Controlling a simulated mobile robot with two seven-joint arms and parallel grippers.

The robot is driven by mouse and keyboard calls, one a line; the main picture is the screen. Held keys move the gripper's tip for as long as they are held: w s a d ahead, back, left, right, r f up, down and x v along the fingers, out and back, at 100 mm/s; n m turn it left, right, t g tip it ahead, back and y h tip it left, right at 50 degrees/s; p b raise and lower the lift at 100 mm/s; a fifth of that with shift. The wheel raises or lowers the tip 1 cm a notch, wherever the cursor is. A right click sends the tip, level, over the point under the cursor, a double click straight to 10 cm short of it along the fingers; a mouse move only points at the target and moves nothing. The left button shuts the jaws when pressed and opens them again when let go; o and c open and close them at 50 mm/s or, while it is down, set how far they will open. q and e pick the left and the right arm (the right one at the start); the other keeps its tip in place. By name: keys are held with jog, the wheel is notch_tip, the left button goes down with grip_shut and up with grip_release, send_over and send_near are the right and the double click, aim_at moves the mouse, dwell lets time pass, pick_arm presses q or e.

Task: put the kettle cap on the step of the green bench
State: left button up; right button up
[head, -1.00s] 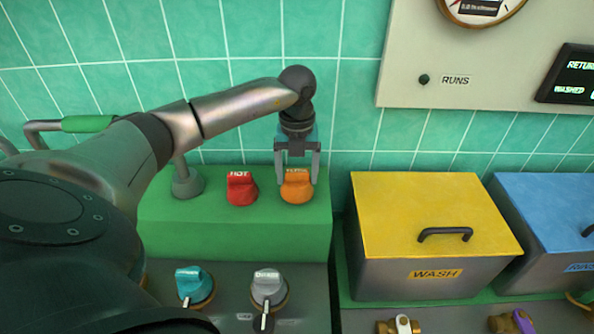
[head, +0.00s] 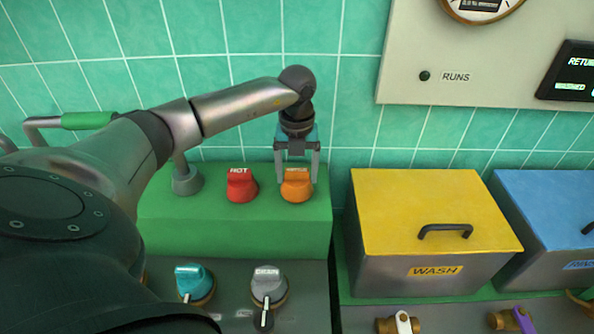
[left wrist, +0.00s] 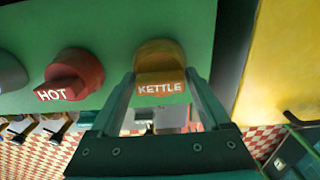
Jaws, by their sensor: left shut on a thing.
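The kettle cap (head: 297,189) is orange with a white label on its ridge. It stands upright on the step of the green bench (head: 235,226), to the right of the red HOT cap (head: 241,187). My left gripper (head: 297,178) comes down from above with one finger on each side of the cap's ridge and is shut on it. In the left wrist view the kettle cap (left wrist: 160,65) sits between the fingertips with its KETTLE label readable. Its base appears to touch the green surface. My right gripper is not in view.
A grey post (head: 186,180) stands left of the red cap. A teal cap (head: 193,281) and a grey cap (head: 268,284) sit lower in front. The yellow-lidded WASH box (head: 436,271) stands close on the right, across a narrow gap. A tiled wall is behind.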

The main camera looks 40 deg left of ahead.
pick_arm(q)
jog(key=shift+f, duration=0.2)
jog(key=o, duration=1.1)
jog(key=shift+r, duration=0.1)
notch_tip(320, 180, up, 15)
jog(key=shift+r, duration=0.1)
